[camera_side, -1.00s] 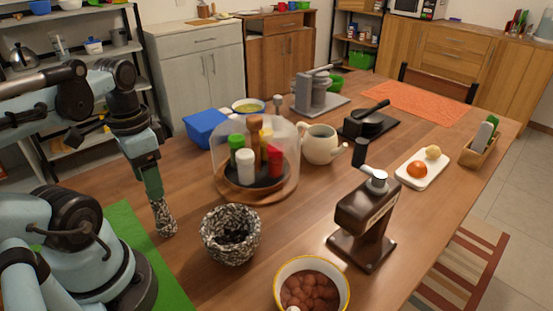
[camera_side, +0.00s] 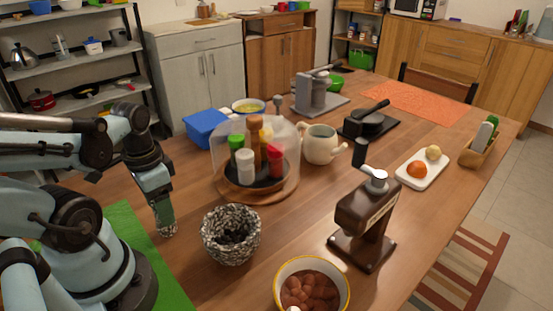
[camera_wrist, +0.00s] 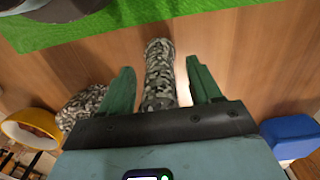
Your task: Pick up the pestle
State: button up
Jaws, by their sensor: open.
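The pestle (camera_wrist: 159,62) is a black-and-white speckled stone rod. In the wrist view it lies between the two green fingers of my gripper (camera_wrist: 159,72), with a gap on each side. In the side view my gripper (camera_side: 165,213) is low over the pestle and hides most of it; only its speckled lower end (camera_side: 168,231) shows, on the table by the green mat. My gripper is open and not closed on the pestle. The matching speckled mortar (camera_side: 231,250) stands to the right, and part of it shows in the wrist view (camera_wrist: 82,103).
The green mat (camera_side: 127,222) lies left of the pestle. A glass-domed spice tray (camera_side: 222,193) stands behind the mortar. A yellow-rimmed bowl (camera_side: 278,277) is at the front. A brown grinder (camera_side: 362,220) stands right. A blue box (camera_side: 205,129) is behind.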

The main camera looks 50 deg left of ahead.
jog(key=shift+f, duration=0.15)
jog(key=c, duration=1.1)
jog(key=shift+c, duration=0.2)
